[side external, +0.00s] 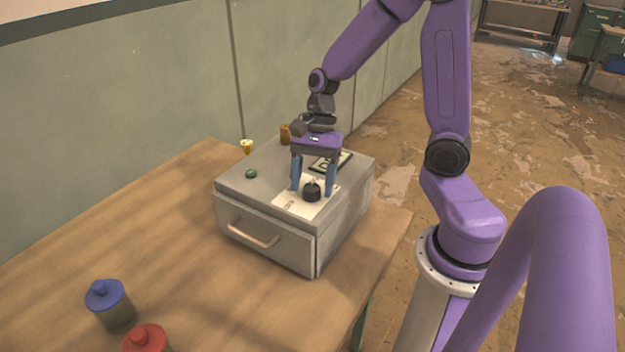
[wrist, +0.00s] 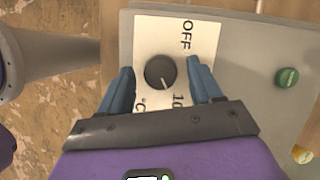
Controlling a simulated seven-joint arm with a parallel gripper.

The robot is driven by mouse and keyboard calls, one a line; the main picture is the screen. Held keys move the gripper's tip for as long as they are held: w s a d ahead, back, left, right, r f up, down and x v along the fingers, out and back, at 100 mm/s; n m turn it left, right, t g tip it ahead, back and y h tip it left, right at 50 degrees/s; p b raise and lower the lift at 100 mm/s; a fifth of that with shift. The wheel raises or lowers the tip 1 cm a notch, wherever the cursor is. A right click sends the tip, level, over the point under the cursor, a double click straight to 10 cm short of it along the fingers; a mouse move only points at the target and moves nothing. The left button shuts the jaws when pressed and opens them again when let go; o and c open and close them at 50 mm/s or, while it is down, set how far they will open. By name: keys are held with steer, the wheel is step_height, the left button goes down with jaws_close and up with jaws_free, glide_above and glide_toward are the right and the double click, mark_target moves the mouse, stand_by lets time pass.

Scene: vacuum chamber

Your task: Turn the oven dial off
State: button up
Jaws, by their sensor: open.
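The oven (side external: 345,228) is a grey box with a front handle, standing on the wooden table. Its dial (side external: 312,190) is a dark round knob on a white label plate on top. In the wrist view the dial (wrist: 160,72) has a pale pointer line aimed towards the "10" marking, away from "OFF" (wrist: 187,35). My gripper (side external: 312,192) is over the oven top, pointing down, its blue fingers open on either side of the dial. In the wrist view the fingers (wrist: 161,80) straddle the dial with gaps on both sides.
A green button (wrist: 288,77) is on the oven top. A yellow item (side external: 246,147) and a brown one (side external: 285,133) stand behind the oven. A blue-lidded jar (side external: 110,305) and a red-lidded jar (side external: 147,340) stand at the table's front. The table's left is clear.

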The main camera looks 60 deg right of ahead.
steer(key=c, duration=1)
steer(key=shift+c, duration=0.2)
steer(key=n+g, duration=0.1)
steer(key=n, duration=0.2)
steer(key=n+h, duration=0.1)
steer(key=n, duration=0.1)
steer(key=shift+w+a+n+g, duration=0.1)
steer(key=shift+w+n+g, duration=0.05)
steer(key=shift+n+g, duration=0.25)
steer(key=n+h, duration=0.1)
steer(key=n, duration=0.2)
steer(key=n+g+h, duration=0.1)
steer(key=n, duration=0.2)
steer(key=shift+w+a, duration=0.1)
steer(key=shift+a, duration=0.05)
steer(key=n+h, duration=0.1)
steer(key=n, duration=0.2)
steer(key=n+h, duration=0.1)
steer(key=n, duration=0.2)
steer(key=shift+a+n+h, duration=0.2)
steer(key=shift+n+h, duration=0.1)
steer(key=n+h, duration=0.1)
steer(key=n, duration=0.4)
steer(key=shift+a+t+h, duration=0.1)
steer(key=shift+t+h, duration=0.3)
steer(key=shift+n, duration=0.4)
